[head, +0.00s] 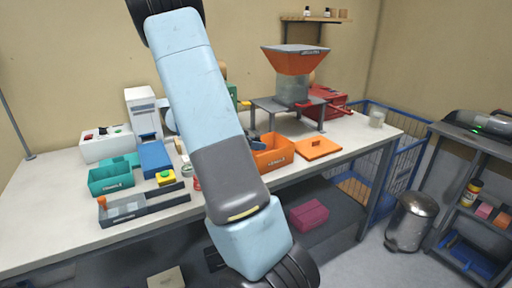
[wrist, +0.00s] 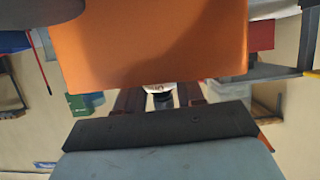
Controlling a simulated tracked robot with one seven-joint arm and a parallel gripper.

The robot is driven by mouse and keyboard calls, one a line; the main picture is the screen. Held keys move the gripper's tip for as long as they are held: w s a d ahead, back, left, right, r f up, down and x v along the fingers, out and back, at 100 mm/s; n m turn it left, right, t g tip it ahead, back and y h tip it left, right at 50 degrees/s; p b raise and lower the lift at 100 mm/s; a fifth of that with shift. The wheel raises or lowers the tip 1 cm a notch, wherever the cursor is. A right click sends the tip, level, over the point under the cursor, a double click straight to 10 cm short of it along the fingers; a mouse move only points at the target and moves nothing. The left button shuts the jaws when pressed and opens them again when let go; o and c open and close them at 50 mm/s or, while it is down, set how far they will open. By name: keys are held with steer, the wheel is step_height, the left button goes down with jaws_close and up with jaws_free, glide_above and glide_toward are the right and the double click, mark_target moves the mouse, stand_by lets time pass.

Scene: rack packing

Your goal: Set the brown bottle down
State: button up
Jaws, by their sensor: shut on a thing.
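In the wrist view my gripper (wrist: 160,98) is shut, with its two dark fingers reaching away from the camera. A small white and dark part of a thing, taken as the brown bottle (wrist: 162,98), shows between them. Most of it is hidden by the orange surface and the wrist, so its brown body and its tilt cannot be made out. In the head view my arm crosses the middle of the picture, and neither my gripper nor the held bottle can be seen there.
A large orange surface (wrist: 155,45) fills the upper wrist view, close to the camera. The workbench (head: 50,215) holds a teal bin (head: 110,180), an orange bin (head: 272,152), an orange plate (head: 318,148) and a hopper (head: 295,62) on a stand. A metal bin (head: 410,222) stands right.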

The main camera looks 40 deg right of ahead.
steer(key=shift+f, duration=0.5)
steer(key=shift+s+f, duration=0.1)
steer(key=shift+f, duration=0.25)
